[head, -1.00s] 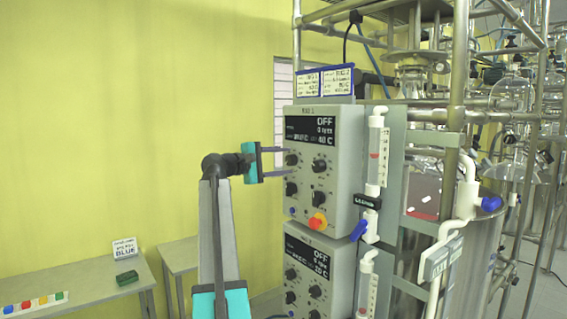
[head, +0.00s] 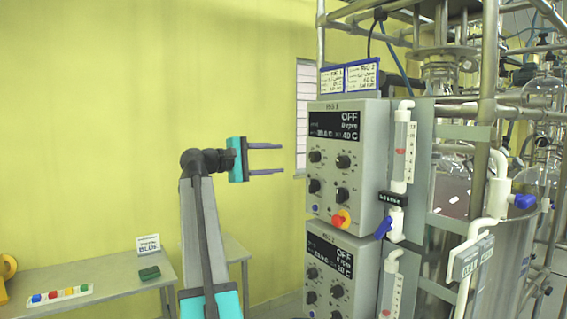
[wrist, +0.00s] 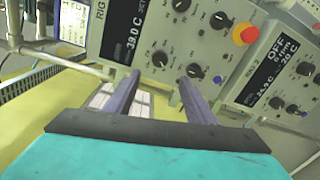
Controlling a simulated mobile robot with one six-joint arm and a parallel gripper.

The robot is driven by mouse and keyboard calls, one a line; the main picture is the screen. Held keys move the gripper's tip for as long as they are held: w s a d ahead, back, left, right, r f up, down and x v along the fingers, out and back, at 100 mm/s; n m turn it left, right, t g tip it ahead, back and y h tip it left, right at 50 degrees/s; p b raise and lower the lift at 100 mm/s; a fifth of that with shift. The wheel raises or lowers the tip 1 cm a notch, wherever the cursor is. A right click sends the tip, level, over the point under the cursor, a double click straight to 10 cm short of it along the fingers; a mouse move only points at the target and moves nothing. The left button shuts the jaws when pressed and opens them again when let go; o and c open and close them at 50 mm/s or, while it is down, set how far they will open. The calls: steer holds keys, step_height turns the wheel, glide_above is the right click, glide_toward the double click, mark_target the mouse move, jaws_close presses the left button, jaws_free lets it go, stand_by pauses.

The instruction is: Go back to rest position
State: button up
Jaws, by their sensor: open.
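My gripper (head: 282,158) is open and empty, with its two fingers apart and pointing right in the head view. It hangs in the air left of the upper control box (head: 348,160), with a gap between the fingertips and the box. In the wrist view the open fingers (wrist: 155,88) point toward the knobs of that box (wrist: 150,30), and nothing is between them.
A lower control box (head: 335,275) sits beneath the upper one. Glass reactors and metal frame poles (head: 487,90) stand at the right. A table (head: 110,285) at the left holds a colored-button strip (head: 60,295) and a green block (head: 149,273). The yellow wall side is open.

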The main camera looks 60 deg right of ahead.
steer(key=shift+w+a, duration=0.25)
steer(key=shift+a, duration=0.15)
